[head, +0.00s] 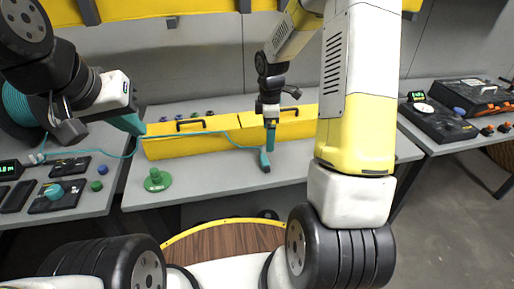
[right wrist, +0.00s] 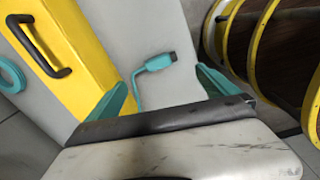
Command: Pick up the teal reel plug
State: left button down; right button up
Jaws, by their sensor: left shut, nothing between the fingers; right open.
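The teal reel plug (head: 264,158) has a dark tip and lies on the grey table in front of the yellow case. A thin teal cable runs from it across the case to the left. In the right wrist view the plug (right wrist: 158,62) shows ahead, between the two teal fingers. My right gripper (head: 270,140) points down over the plug; its fingers (right wrist: 161,80) are open with nothing held. Whether they touch the plug I cannot tell. My left gripper (head: 136,125) is shut and empty, left of the case. The teal cable reel (head: 18,105) is partly hidden behind my left arm.
The yellow case (head: 190,145) with black handles (right wrist: 45,60) stands behind the plug. A green knob-like piece (head: 157,180) sits on the table at left. Black devices lie on the left table (head: 88,212). A black instrument box (head: 470,95) stands at right. The table's front middle is clear.

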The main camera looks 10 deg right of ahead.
jog(key=n, duration=0.2)
send_over(265, 161)
jog(key=shift+g, duration=0.3)
jog(key=f, duration=0.3)
jog(key=d+f, duration=0.1)
jog(key=f, duration=0.1)
jog(key=shift+w+f, duration=0.2)
jog(key=shift+w, duration=0.05)
jog(key=f, duration=0.5)
jog(key=a+f, duration=0.1)
jog(key=f, duration=0.1)
jog(key=shift+s+f, duration=0.15)
jog(key=shift+f, duration=0.05)
jog(key=c, duration=1.6)
jog(key=shift+o, duration=0.2)
jog(key=shift+r, duration=0.1)
